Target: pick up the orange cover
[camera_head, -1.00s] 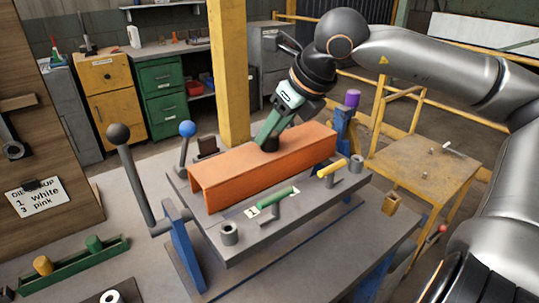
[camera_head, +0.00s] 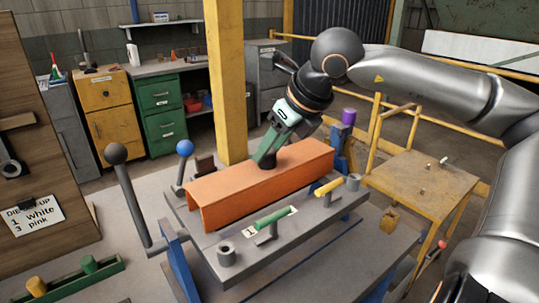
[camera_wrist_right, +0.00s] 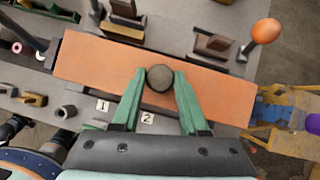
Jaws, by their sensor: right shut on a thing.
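The orange cover (camera_head: 255,186) is a long channel-shaped piece lying lengthwise over the grey raised plate (camera_head: 232,268). I cannot tell whether it touches the plate or hangs just above it. A dark round knob (camera_wrist_right: 160,78) stands at the middle of its top. My right gripper (camera_head: 265,160) comes down from above. In the right wrist view its green fingers (camera_wrist_right: 159,82) are shut on the knob, one on each side. My left gripper is not in view.
A green handle (camera_head: 272,217) and a yellow handle (camera_head: 328,186) stand close along the cover's near side. Levers with a black ball (camera_head: 115,153) and a blue ball (camera_head: 185,147) rise at its left.

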